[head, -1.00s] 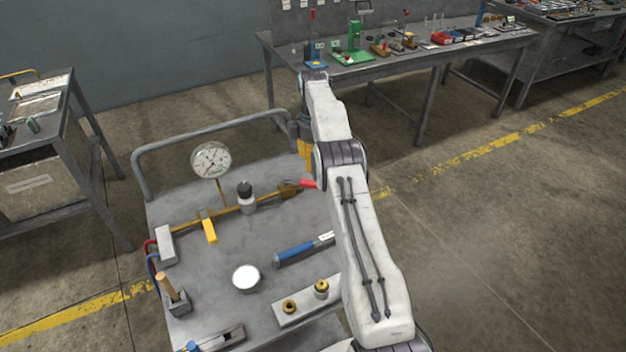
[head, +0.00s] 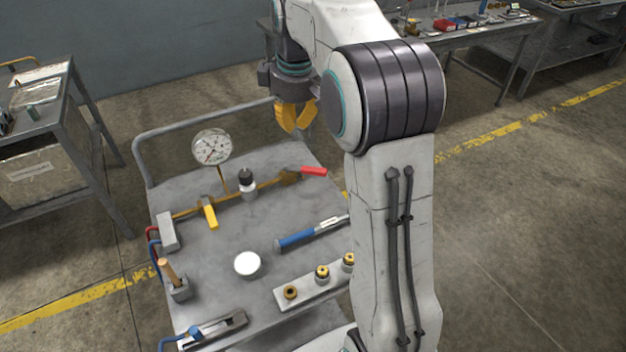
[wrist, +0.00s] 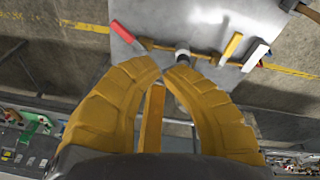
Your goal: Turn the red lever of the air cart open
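The red lever (head: 313,171) sits at the right end of the brass pipe (head: 226,191) on the grey air cart (head: 215,260). It points right, roughly in line with the pipe. In the wrist view the red lever (wrist: 124,34) is at the upper left, clear of my fingers. My gripper (head: 294,130) has yellow fingers and hangs above the cart's far right part, beyond the lever in the picture. In the wrist view my gripper (wrist: 162,71) has its fingertips together with nothing between them.
A pressure gauge (head: 212,147) rises from the pipe, with a black-topped fitting (head: 246,184) and a yellow lever (head: 208,212) nearby. A blue-handled tool (head: 297,239), a white round piece (head: 247,264) and a block with brass fittings (head: 306,287) lie nearer. A handrail (head: 205,121) borders the far edge.

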